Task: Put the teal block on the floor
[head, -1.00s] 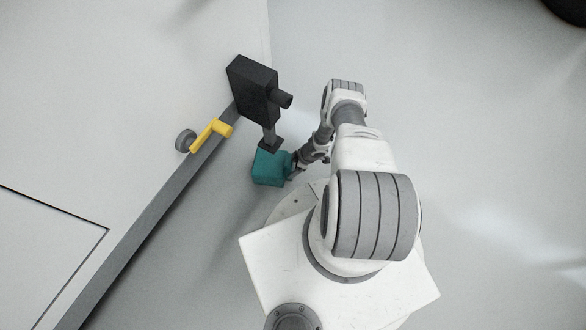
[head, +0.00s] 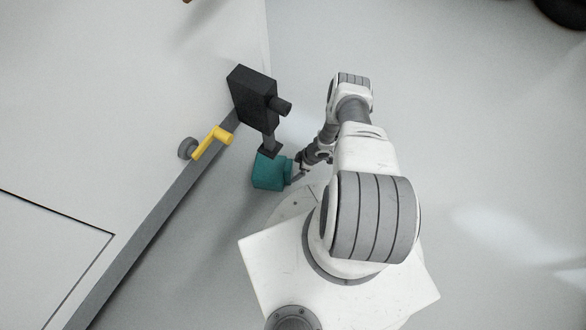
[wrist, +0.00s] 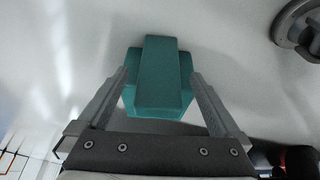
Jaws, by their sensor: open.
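The teal block (head: 268,172) is right at the foot of a black leg (head: 269,140) hanging from a black housing on the vehicle's side. The leg's foot plate overlaps the block's top. In the wrist view the block (wrist: 160,75) shows a narrower part projecting toward me. My gripper (wrist: 158,82) is open, with one finger on each side of the block. I cannot tell whether the fingers touch it. In the head view my gripper (head: 298,174) is at the block's right side. The block's underside is hidden there.
The black housing (head: 252,97) with a stub stands above the block. The grey edge strip (head: 160,225) of the vehicle runs down left. Pale floor (head: 480,150) is clear to the right.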

